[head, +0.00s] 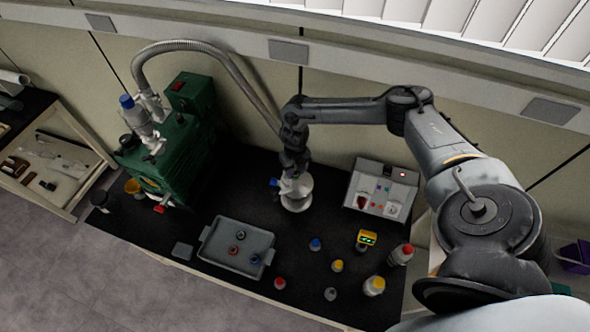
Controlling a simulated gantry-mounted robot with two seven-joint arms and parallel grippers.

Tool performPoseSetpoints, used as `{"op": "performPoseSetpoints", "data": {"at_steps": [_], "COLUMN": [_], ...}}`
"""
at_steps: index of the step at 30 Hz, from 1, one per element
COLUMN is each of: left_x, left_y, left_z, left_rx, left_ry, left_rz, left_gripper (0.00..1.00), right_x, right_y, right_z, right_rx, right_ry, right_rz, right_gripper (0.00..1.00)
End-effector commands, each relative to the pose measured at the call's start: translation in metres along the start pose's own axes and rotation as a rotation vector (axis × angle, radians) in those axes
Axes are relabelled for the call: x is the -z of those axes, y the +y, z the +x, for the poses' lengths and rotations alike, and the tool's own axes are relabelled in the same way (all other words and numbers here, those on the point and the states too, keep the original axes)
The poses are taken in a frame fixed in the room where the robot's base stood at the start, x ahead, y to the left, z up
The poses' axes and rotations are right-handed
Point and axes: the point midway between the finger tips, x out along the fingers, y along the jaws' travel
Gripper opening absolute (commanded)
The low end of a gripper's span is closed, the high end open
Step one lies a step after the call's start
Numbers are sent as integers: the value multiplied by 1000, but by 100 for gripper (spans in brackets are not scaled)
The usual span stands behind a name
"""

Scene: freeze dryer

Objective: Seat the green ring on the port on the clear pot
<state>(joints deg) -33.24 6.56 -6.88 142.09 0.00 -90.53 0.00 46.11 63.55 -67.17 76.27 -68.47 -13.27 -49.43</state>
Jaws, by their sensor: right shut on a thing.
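My right gripper (287,186) hangs over the middle of the black bench, pointing down. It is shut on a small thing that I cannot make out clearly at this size. Just below and beside it stands a pale round pot or stand (297,198), partly hidden by the gripper; I cannot tell whether they touch. I cannot pick out the green ring or a particular port. My left gripper is not in view.
A grey tray (209,232) holds several small ring-like parts. A ribbed grey hose (222,47) arches from the freeze dryer behind my gripper.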

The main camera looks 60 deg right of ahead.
Motion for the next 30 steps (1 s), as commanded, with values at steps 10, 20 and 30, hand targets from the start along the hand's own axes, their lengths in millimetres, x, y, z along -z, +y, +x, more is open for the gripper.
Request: {"op": "performPoseSetpoints", "data": {"at_steps": [10,20,30], "left_x": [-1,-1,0], "left_y": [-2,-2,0], "left_z": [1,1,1], "left_rx": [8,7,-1], "left_ry": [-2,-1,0], "left_rz": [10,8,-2], "left_gripper": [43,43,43], "right_x": [0,0,0], "right_y": [0,2,5], "right_z": [1,1,1], "right_rx": [0,-4,-9], "right_ry": [0,0,-1], "right_rz": [0,-2,-4], "right_gripper": [46,68,68]}}
